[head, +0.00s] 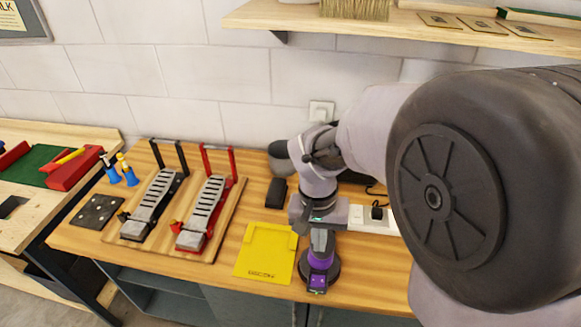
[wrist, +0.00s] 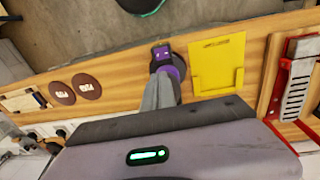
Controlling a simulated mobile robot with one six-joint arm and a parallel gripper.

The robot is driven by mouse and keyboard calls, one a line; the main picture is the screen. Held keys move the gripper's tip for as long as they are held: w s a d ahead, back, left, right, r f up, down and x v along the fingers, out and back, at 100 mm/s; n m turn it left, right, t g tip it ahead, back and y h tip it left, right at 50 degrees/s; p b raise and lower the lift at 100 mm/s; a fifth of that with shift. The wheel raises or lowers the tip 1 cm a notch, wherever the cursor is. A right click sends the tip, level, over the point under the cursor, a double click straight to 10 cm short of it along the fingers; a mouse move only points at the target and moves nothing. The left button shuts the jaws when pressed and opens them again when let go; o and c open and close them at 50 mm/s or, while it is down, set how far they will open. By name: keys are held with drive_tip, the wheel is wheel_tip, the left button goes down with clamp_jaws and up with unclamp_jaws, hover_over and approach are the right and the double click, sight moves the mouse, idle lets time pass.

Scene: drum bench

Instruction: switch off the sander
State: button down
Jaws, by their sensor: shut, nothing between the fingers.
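The sander (head: 317,283), purple and black with a round dark base, stands on the wooden bench near its front edge. In the wrist view the sander (wrist: 162,53) is at the top centre, partly hidden behind my fingers. My gripper (head: 320,248) is shut and empty, pointing down over the sander's back part. In the wrist view my gripper (wrist: 166,72) has its fingertips at or just above the purple body; I cannot tell whether they touch. I cannot make out the state of the sander's switch.
A yellow tray (head: 265,268) lies left of the sander. Two pedals, grey (head: 152,205) and red (head: 206,208), sit on a board further left. A white power strip (head: 366,219) with a black plug is behind. A shelf (head: 400,28) hangs above.

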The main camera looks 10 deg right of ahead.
sight(322, 280)
drive_tip(key=shift+w+f, duration=0.2)
drive_tip(key=shift+f, duration=0.45)
drive_tip(key=f+b, duration=0.1)
drive_tip(key=f, duration=0.3)
drive_tip(key=d+f+b, duration=0.1)
drive_tip(key=f, duration=0.4)
drive_tip(key=f+b, duration=0.2)
drive_tip(key=f, duration=0.3)
drive_tip(key=shift+s+d, duration=0.25)
drive_tip(key=shift+s, duration=0.05)
